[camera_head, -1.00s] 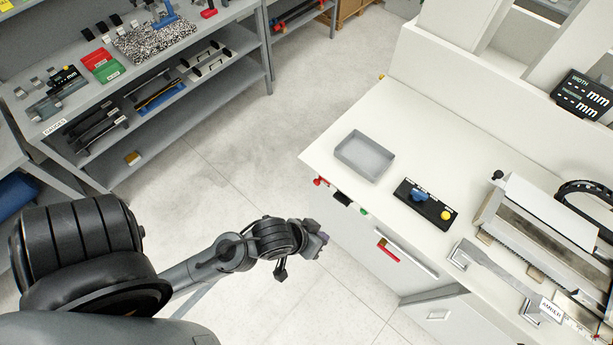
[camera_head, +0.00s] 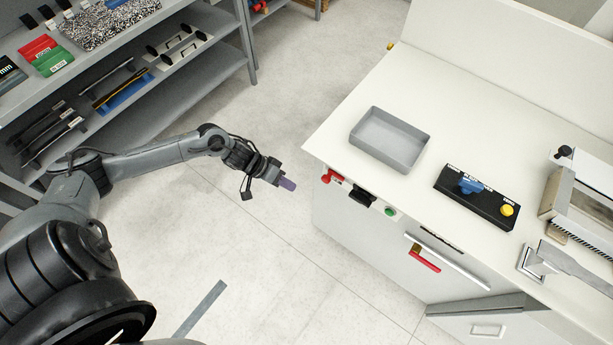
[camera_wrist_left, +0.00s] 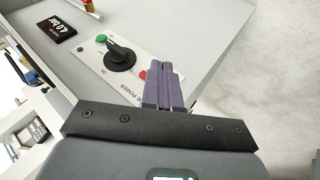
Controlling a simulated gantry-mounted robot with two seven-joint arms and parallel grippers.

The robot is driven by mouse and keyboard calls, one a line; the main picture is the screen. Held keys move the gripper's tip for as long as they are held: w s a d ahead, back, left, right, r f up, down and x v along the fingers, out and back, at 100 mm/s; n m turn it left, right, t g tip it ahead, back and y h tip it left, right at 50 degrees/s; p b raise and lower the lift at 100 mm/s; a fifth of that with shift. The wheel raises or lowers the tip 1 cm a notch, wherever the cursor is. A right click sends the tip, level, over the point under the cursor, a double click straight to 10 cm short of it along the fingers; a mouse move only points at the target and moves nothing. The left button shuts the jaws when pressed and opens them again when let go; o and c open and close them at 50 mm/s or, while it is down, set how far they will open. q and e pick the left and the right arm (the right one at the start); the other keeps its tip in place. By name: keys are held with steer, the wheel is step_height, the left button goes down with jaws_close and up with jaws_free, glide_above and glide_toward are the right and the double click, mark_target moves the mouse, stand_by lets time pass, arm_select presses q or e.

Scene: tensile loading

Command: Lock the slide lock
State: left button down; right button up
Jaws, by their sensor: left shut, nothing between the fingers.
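My left gripper (camera_head: 287,184) has purple fingers, is shut and empty, and hangs over the floor left of the bench front. In the left wrist view its fingertips (camera_wrist_left: 165,66) point at the front panel, close to a small red part (camera_wrist_left: 142,74) in the picture; contact cannot be told. The panel also has a black knob (camera_wrist_left: 120,55) and a green button (camera_wrist_left: 101,39). In the head view the red part (camera_head: 331,177) is nearest the bench corner. A red handle with a brass body (camera_head: 425,258) is further right. No readable label shows which part is the slide lock.
A grey tray (camera_head: 390,140) and a black control box (camera_head: 477,197) with blue and yellow knobs sit on the white bench (camera_head: 470,120). A long drawer handle (camera_head: 455,267) sticks out of the front. Open floor lies between bench and shelves (camera_head: 200,85).

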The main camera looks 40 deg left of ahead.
arm_select(q)
steer(key=w+a+t+y+b, duration=0.1)
steer(key=w+a+b, duration=0.3)
steer(key=a, duration=0.3)
steer(key=shift+w+r+m+y+b, duration=0.2)
steer(key=shift+w+m+y+b, duration=0.15)
steer(key=shift+w, duration=0.45)
arm_select(e)
step_height(320, 180, down, 6)
steer(key=shift+f, duration=0.15)
steer(key=shift+a, duration=0.15)
arm_select(q)
steer(key=w+d+f+b, duration=0.3)
steer(key=w+d+f, duration=0.2)
steer(key=d+f, duration=0.2)
steer(key=shift+w+d, duration=0.35)
steer(key=shift+d, duration=0.05)
arm_select(e)
step_height(320, 180, down, 3)
steer(key=shift+r, duration=0.1)
arm_select(q)
steer(key=shift+f, duration=0.1)
